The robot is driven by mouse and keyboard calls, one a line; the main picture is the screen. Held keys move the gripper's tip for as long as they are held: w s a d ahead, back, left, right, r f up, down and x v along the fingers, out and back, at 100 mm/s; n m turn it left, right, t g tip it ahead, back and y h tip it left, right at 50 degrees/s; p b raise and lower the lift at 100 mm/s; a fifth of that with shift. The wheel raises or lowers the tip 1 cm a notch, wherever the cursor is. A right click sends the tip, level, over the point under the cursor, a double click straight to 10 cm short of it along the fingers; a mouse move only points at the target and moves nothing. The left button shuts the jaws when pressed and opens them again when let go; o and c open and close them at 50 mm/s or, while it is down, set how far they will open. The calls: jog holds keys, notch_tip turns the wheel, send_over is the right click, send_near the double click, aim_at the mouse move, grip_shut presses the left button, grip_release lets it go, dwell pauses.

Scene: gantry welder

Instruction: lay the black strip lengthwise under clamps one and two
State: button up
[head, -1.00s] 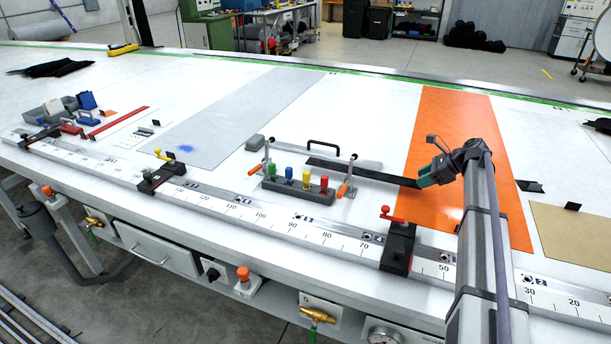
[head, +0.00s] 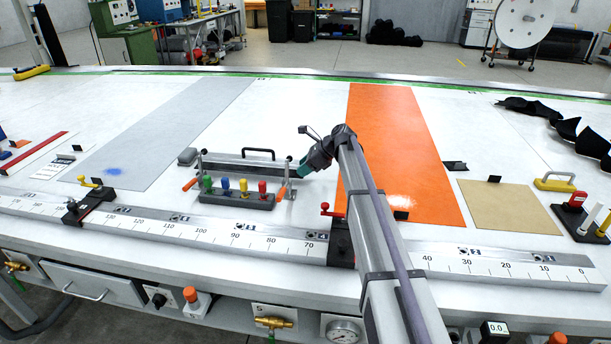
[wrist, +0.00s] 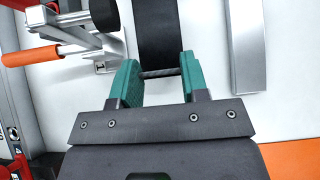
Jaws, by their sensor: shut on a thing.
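My gripper (head: 306,170) is shut on the near end of the black strip (wrist: 155,35), whose end sits between the teal fingers (wrist: 157,78) in the wrist view. In the head view the strip (head: 250,169) runs left from my gripper, lengthwise behind the block with coloured knobs. The clamp marked 1 (wrist: 80,40) has an orange handle; its dark tip is just left of the strip in the wrist view, beside it. In the head view this right clamp (head: 283,193) is near my gripper. The other clamp (head: 190,184) stands at the left end. Contact with the bench cannot be told.
A silver bar (wrist: 247,45) lies parallel to the strip, on its right in the wrist view. The knob block (head: 238,200) stands in front. An orange sheet (head: 390,130) lies to the right, a grey sheet (head: 165,130) to the left.

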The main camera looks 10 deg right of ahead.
notch_tip(320, 180, down, 3)
jog(key=shift+d+f+b, duration=0.1)
jog(key=shift+f+b, duration=0.1)
jog(key=shift+b, duration=0.45)
jog(key=shift+r, duration=0.25)
jog(key=shift+f, duration=0.2)
jog(key=o, duration=1)
jog(key=shift+c, duration=0.2)
jog(key=shift+r+p, duration=0.3)
jog(key=shift+p, duration=0.1)
jog(key=p+v, duration=0.8)
jog(key=v, duration=0.4)
jog(key=shift+f, duration=0.15)
jog(key=shift+d, duration=0.1)
